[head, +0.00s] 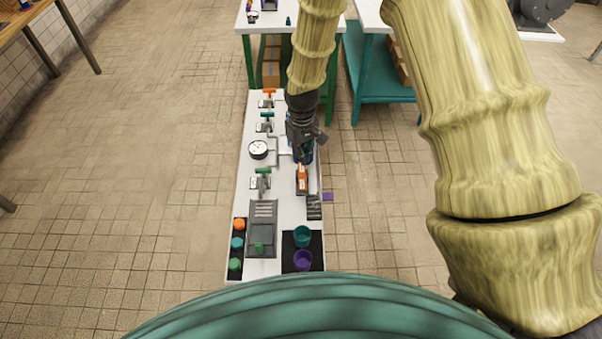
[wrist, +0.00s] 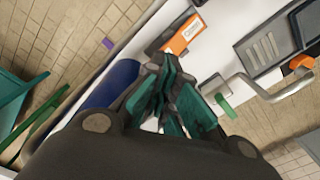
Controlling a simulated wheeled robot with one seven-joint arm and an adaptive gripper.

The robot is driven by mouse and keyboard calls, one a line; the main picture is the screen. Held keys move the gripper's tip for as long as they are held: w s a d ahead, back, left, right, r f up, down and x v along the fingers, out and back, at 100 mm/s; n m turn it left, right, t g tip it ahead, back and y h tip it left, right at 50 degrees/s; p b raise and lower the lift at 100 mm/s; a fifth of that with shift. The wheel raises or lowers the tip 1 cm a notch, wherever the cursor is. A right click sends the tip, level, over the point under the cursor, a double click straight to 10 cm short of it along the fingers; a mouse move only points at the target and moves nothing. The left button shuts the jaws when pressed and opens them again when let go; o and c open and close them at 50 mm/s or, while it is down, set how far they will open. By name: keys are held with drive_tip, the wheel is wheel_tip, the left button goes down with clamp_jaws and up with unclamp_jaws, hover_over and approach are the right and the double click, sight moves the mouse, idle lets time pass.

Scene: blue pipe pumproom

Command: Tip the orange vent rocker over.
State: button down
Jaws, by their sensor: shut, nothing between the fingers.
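The orange vent rocker (head: 302,178) is on the right side of the long white bench, just below my gripper in the head view. In the wrist view the rocker (wrist: 187,36) shows an orange face with a white label, set in a dark frame. My gripper (head: 303,159) is shut and empty, pointing down at the rocker's far end. In the wrist view its fingertips (wrist: 160,62) are together beside the rocker's near edge; I cannot tell whether they touch it.
A blue cylinder (wrist: 112,84) stands close beside my gripper. A green-handled valve (head: 263,172), a gauge (head: 258,149) and pipework are to the left. Purple (head: 303,260) and teal (head: 302,236) cups stand on a dark mat at the near end. Open floor lies left of the bench.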

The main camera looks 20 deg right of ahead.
wheel_tip(320, 180, up, 6)
drive_tip(key=p, duration=0.3)
drive_tip(key=shift+f, duration=0.1)
idle(0.3)
idle(0.4)
